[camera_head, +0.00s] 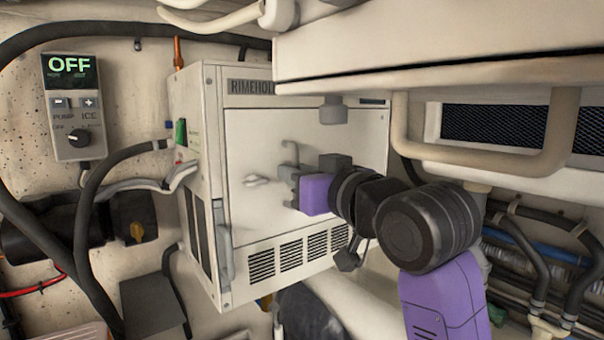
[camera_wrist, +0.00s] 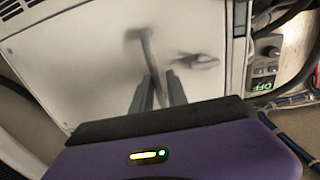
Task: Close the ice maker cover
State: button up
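The ice maker (camera_head: 238,86) is a cream box with a name plate at its top. Its pale front cover (camera_head: 345,150) looks flush or nearly flush with the frame; a small gap cannot be ruled out. A T-shaped grey handle (camera_head: 289,150) stands out from the cover and also shows in the wrist view (camera_wrist: 146,48). A smaller latch (camera_head: 256,181) sits to its left, dark in the wrist view (camera_wrist: 197,60). My gripper (camera_wrist: 158,88) faces the cover with its fingers apart, the handle's stem seen between them. Contact cannot be told.
A white overhang (camera_head: 440,50) juts out above the ice maker, with a bent rail (camera_head: 480,160) at right. A control box (camera_head: 71,107) reading OFF hangs on the left wall. Black hoses (camera_head: 95,195) run left of the ice maker. A vent grille (camera_head: 290,258) lies below the cover.

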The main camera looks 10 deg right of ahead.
jog(key=shift+o, duration=1.4)
jog(key=shift+s+a, duration=0.1)
jog(key=shift+a, duration=0.6)
jog(key=shift+d+f, duration=0.1)
jog(key=shift+d, duration=0.05)
jog(key=shift+d, duration=0.25)
jog(key=b+v, duration=0.2)
jog(key=v, duration=0.5)
jog(key=shift+s+d, duration=0.2)
jog(key=shift+s, duration=0.05)
